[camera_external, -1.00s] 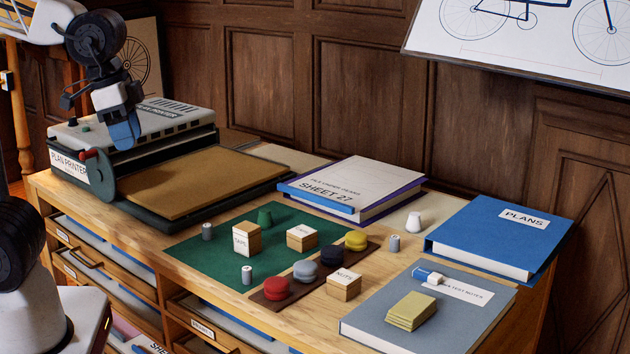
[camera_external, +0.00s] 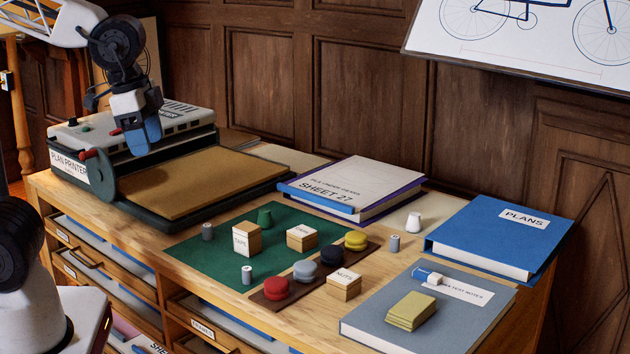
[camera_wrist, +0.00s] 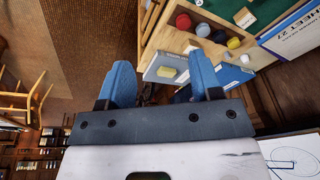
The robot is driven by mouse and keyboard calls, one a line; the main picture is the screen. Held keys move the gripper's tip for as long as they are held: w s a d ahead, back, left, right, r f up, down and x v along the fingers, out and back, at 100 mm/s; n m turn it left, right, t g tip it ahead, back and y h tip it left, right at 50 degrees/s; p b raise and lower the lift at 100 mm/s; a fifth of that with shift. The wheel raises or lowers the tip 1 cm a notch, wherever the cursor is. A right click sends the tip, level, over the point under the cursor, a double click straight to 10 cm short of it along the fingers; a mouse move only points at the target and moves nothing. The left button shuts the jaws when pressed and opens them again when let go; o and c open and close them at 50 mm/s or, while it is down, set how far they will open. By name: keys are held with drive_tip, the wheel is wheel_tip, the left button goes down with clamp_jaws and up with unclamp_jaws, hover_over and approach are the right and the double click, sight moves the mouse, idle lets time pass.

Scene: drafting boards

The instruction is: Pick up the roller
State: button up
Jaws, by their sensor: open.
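No object here is clearly marked as the roller. My gripper (camera_external: 143,142) has blue fingers and hangs above the printer, apart from the desk objects. In the wrist view my gripper (camera_wrist: 163,78) is open, with nothing between its fingers.
The green mat (camera_external: 205,253) bears wooden blocks. Red (camera_external: 276,288), grey, dark and yellow discs sit on a brown strip. The SHEET 27 book (camera_external: 350,177), blue PLANS book (camera_external: 478,228) and grey notebook (camera_external: 378,325) take up the right. The printer's tan bed (camera_external: 195,182) is bare.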

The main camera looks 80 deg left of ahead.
drive_tip(key=w+a+f+m, duration=0.4)
drive_tip(key=w+a+f, duration=0.2)
drive_tip(key=a, duration=0.2)
drive_tip(key=m+g, duration=0.2)
drive_tip(key=m, duration=1)
hover_over(207, 225)
wheel_tip(207, 225, down, 20)
drive_tip(key=shift+r, duration=0.2)
drive_tip(key=shift+f, duration=0.1)
drive_tip(key=shift+f, duration=1.2)
drive_tip(key=shift+d+f, duration=0.15)
drive_tip(key=shift+f, duration=2.45)
